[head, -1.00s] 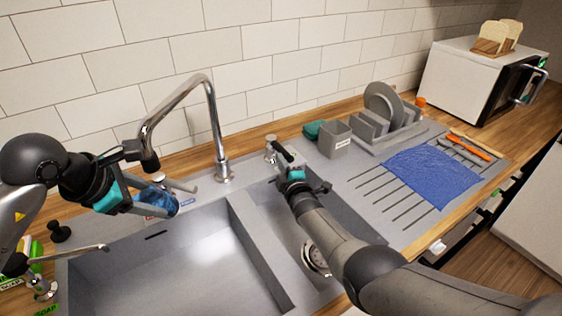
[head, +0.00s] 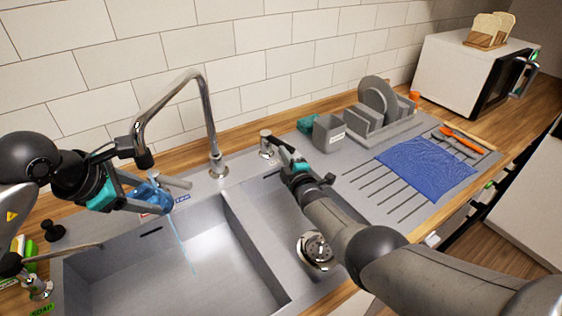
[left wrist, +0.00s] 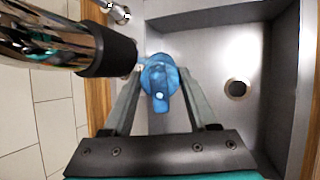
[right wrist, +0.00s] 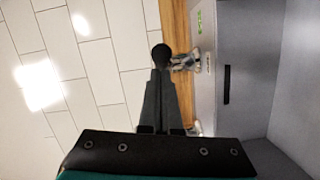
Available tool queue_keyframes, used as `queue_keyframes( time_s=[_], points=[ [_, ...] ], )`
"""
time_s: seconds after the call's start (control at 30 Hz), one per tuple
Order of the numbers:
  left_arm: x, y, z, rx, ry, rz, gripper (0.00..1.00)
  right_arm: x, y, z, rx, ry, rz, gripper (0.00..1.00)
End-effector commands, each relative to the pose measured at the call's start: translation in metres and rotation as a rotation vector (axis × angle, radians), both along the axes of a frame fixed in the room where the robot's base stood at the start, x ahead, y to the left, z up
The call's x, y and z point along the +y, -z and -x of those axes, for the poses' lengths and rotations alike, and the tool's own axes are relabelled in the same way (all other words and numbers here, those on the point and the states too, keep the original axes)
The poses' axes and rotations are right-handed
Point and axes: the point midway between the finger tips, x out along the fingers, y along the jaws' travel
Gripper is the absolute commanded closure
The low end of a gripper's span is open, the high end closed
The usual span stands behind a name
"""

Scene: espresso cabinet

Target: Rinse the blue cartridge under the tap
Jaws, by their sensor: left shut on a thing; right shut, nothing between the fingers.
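The blue cartridge (head: 153,196) is held in my left gripper (head: 160,200), under the end of the tall chrome tap (head: 206,100). In the left wrist view the cartridge (left wrist: 158,75) sits between the fingertips, close to the dark tap end (left wrist: 108,50). A thin stream of water (head: 182,245) runs down from the cartridge into the left basin. My right gripper (head: 284,152) is shut and empty, close beside the short metal post (head: 266,142) behind the sink. I cannot tell whether they touch. The right wrist view shows its closed fingers (right wrist: 161,75).
The large left basin (head: 140,270) is empty. My right arm crosses the small right basin with its strainer (head: 317,250). A grey holder (head: 329,133), a plate rack (head: 375,122) and a blue cloth (head: 425,168) are on the drainer at right.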

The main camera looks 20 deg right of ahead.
Motion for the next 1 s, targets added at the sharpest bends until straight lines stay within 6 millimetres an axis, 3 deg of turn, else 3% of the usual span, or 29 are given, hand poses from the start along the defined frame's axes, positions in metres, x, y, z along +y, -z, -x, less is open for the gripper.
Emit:
queue_keyframes(
  time_s=[0.67, 1.0],
  points=[
    [0.0, 0.0, 0.0, -0.001, 0.0, 0.001, 1.0, 0.034, -0.009, 0.022, 0.0, 0.001, -0.001, 1.0],
    [0.0, 0.0, 0.0, -0.001, 0.0, 0.001, 1.0, 0.023, -0.01, 0.051, 0.0, 0.001, 0.003, 1.0]
  ],
)
